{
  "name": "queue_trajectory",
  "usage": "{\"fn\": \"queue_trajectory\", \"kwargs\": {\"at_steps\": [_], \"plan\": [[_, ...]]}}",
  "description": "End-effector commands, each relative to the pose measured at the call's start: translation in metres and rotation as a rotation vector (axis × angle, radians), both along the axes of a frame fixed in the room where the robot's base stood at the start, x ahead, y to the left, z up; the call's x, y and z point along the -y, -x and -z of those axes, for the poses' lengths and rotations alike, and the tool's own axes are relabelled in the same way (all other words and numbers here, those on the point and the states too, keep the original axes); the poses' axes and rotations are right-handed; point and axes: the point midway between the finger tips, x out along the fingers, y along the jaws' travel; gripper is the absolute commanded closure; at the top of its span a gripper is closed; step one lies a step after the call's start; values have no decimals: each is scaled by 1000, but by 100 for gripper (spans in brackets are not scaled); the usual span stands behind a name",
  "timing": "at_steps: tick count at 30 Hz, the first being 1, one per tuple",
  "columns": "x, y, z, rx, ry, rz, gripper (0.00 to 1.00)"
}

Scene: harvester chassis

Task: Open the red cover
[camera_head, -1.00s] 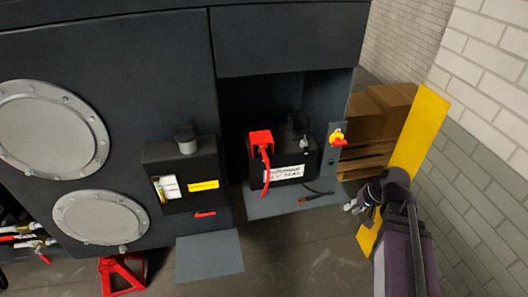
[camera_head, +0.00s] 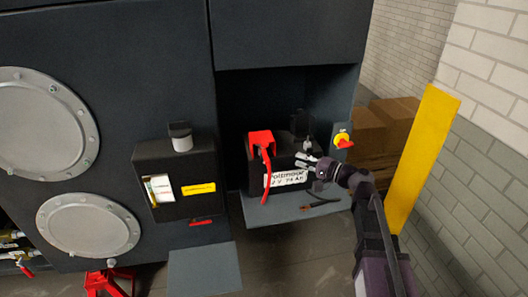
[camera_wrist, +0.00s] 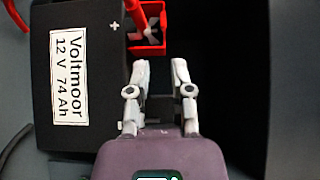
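The red cover (camera_head: 260,140) sits on the top left of the black battery (camera_head: 255,182) in the open bay. A red cable (camera_head: 266,170) runs from it down the battery's front. In the wrist view the red cover (camera_wrist: 150,50) is at top centre, beyond my fingertips, beside a plus mark. Grey parts show within its red outline. My gripper (camera_head: 309,162) is at the battery's right side in the head view, to the right of the cover. In the wrist view my gripper (camera_wrist: 157,68) is open, with nothing seen between its fingers. The battery label reads "Voltmoor 12 V 74 Ah".
A red and yellow rotary switch (camera_head: 343,140) is on the bay's right wall. A dark loose cable (camera_head: 318,200) lies on the bay shelf (camera_head: 285,212). A black box (camera_head: 180,208) is left of the bay. A yellow panel (camera_head: 420,155) and cardboard boxes (camera_head: 395,125) stand at right.

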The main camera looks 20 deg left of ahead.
Motion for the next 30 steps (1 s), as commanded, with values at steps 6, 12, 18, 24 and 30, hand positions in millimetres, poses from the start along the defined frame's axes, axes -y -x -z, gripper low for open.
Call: {"fn": "queue_trajectory", "kwargs": {"at_steps": [6, 12, 18, 24, 30], "plan": [[-2, -2, -2, -5, -23, 4, 71], [-1, -2, -2, -4, -22, 4, 71], [-5, -3, -2, -4, -21, 5, 71], [-19, -7, -2, -4, -21, 3, 71], [-43, -13, -2, -4, -21, 2, 71]]}}
